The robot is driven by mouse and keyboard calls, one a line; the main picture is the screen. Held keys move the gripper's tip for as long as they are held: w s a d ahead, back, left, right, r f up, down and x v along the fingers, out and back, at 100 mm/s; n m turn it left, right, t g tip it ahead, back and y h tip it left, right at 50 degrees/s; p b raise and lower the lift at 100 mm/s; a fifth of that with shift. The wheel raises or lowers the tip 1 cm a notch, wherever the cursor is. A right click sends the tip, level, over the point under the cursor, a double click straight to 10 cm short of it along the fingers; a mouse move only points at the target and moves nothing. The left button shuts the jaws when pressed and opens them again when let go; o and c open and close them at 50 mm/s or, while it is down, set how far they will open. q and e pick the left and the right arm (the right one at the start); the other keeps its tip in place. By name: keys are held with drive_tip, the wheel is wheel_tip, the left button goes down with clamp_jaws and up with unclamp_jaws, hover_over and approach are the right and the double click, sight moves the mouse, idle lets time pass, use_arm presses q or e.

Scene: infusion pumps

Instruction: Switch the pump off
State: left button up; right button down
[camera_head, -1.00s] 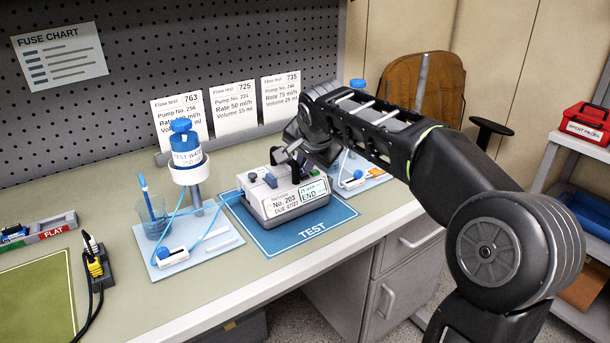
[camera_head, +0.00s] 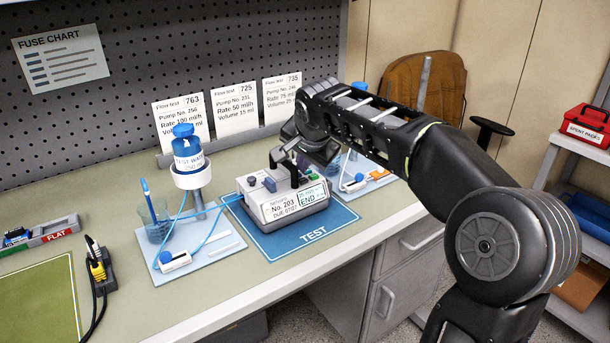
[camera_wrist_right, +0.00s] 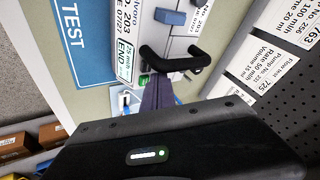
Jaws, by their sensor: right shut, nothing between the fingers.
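The pump (camera_head: 290,208) is a pale grey box on the blue TEST mat (camera_head: 262,240). Its front label reads No. 203, and its small green-tinted display (camera_head: 312,195) shows END. A blue knob (camera_head: 270,184) and a grey knob (camera_head: 251,181) stand on its top; the blue knob also shows in the right wrist view (camera_wrist_right: 171,18). My right gripper (camera_head: 286,170) is shut and empty, low over the pump's top, right of the blue knob. Contact cannot be told. My left gripper is not in view.
A blue-capped bottle on a stand (camera_head: 187,160) and a beaker (camera_head: 155,220) are left of the pump. Tubing runs to the pump. Flow test cards (camera_head: 235,107) stand behind. Another pad with clamp (camera_head: 362,182) is to the right. The bench front is clear.

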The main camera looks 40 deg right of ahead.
sight(304, 181)
wheel_tip(304, 181, up, 4)
drive_tip(key=shift+f+p, duration=0.2)
drive_tip(key=shift+p, duration=0.7)
